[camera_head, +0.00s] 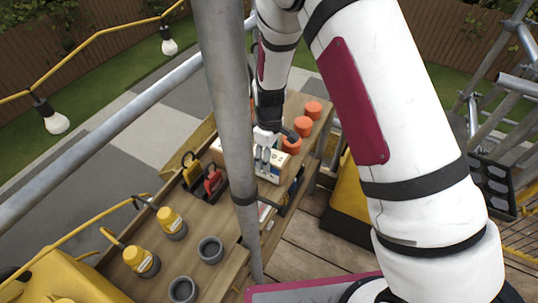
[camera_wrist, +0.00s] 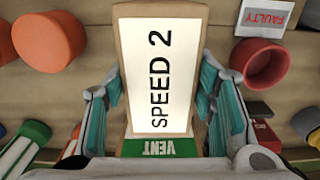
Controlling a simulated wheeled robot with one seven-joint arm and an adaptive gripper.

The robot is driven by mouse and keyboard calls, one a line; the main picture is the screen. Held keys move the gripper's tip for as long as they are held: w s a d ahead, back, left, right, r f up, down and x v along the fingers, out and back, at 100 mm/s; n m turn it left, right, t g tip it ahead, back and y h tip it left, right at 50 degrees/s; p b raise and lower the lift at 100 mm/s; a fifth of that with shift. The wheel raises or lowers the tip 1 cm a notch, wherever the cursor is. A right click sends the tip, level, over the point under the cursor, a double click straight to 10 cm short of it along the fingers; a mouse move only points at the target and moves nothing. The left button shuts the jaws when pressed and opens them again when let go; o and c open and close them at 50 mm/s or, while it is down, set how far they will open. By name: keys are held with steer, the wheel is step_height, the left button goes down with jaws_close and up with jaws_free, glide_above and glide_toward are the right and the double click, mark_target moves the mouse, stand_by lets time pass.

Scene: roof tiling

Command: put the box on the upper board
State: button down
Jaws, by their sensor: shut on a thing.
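The box is tan with a white "SPEED 2" label and a green "VENT" band; it fills the middle of the wrist view (camera_wrist: 160,75). My gripper (camera_wrist: 162,100) has its teal-padded fingers on both sides of it, shut on it. In the head view my gripper (camera_head: 265,140) is above the wooden bench, partly behind a grey pole, and a pale box (camera_head: 271,170) shows beneath it. Whether the box touches the wood is unclear. A wooden board surface (camera_head: 205,205) carries tools; I cannot tell which level is the upper board.
Orange cups (camera_head: 313,110) stand beyond the gripper. Red and yellow clamps (camera_head: 213,181), yellow-capped pots (camera_head: 171,222) and grey cups (camera_head: 210,249) are on the bench. The upright pole (camera_head: 232,120) stands in front. A red cup (camera_wrist: 267,62) is beside a "FAULTY" sign (camera_wrist: 267,17).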

steer(key=c, duration=0.7)
jaws_free()
steer(key=shift+f, duration=0.1)
steer(key=s+d+r+m+t, duration=0.1)
steer(key=d+r, duration=0.1)
steer(key=r, duration=0.8)
steer(key=s+d+r+m, duration=0.1)
steer(key=s+r, duration=0.1)
steer(key=r, duration=0.9)
steer(key=s+d+r+m+t, duration=0.1)
steer(key=s+d+r+m, duration=0.2)
steer(key=s+r, duration=0.2)
steer(key=s+d+r+m+t, duration=0.2)
steer(key=s+d+r+m, duration=0.1)
steer(key=s, duration=0.6)
steer(key=s+d+r+m+t+b, duration=0.1)
steer(key=s+d+r+m, duration=0.2)
steer(key=s+d+r, duration=0.2)
steer(key=shift+s+r, duration=0.95)
steer(key=shift+s, duration=0.3)
